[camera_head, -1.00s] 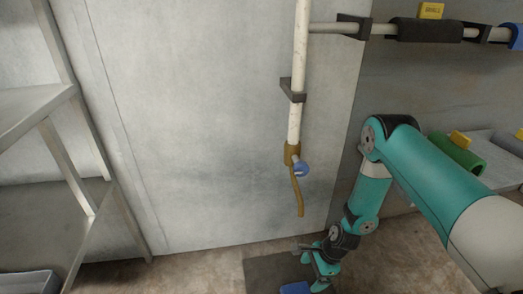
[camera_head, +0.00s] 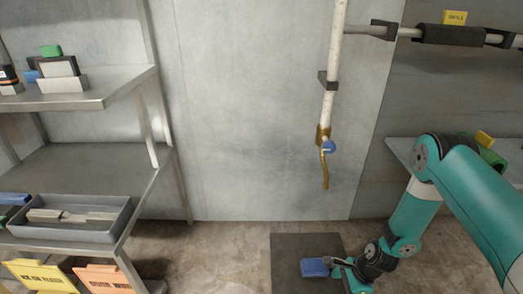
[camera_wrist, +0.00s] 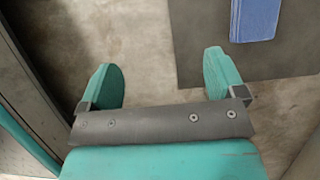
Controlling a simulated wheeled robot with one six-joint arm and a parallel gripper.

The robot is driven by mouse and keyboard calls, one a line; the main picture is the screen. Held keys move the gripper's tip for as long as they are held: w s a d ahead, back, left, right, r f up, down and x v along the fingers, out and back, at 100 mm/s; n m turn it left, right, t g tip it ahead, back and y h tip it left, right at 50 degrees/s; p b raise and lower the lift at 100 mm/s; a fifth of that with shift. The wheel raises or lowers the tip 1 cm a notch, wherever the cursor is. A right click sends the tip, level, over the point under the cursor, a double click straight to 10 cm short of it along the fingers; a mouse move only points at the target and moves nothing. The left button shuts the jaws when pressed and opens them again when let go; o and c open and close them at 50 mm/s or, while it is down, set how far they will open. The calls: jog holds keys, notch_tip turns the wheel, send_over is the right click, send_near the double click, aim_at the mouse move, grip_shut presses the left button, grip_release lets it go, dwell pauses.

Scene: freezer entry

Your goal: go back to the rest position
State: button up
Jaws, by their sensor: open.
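My gripper (camera_wrist: 160,82) is open and empty in the wrist view, its two teal fingers wide apart with only bare floor between them. In the head view my gripper (camera_head: 340,269) is low, near the floor at the bottom right of centre. A blue block-like thing (camera_head: 315,267) lies on a dark mat (camera_head: 292,250), just left of my gripper. In the wrist view the blue thing (camera_wrist: 255,20) is at the top right, beyond and apart from the fingers. I cannot tell what it is.
A metal shelf (camera_head: 120,85) stands at left, with a grey tray (camera_head: 75,236) on its lower level. A white pipe (camera_head: 330,95) with a blue-handled valve (camera_head: 328,146) runs down the wall. Floor (camera_head: 215,250) between shelf and mat is clear.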

jog(key=w+a+r+n+p, duration=0.15)
jog(key=r+n, duration=0.25)
jog(key=r, duration=0.7)
jog(key=a+r+n+p, duration=0.1)
jog(key=a+r+n, duration=0.2)
jog(key=r, duration=0.7)
jog(key=a+r+n+p, duration=0.2)
jog(key=r+n, duration=0.2)
jog(key=r, duration=0.7)
jog(key=s+a+r+n+p, duration=0.1)
jog(key=s+r+n+p, duration=0.1)
jog(key=s+r+n, duration=0.75)
jog(key=s+a+r+n+p, duration=0.15)
jog(key=s+r+n, duration=0.35)
jog(key=s+r, duration=0.85)
notch_tip(320, 180, up, 40)
jog(key=w+p, duration=0.2)
jog(key=p, duration=3.6)
jog(key=shift+w, duration=0.2)
jog(key=shift+o, duration=0.2)
jog(key=shift+d+m, duration=0.1)
jog(key=shift+m, duration=0.15)
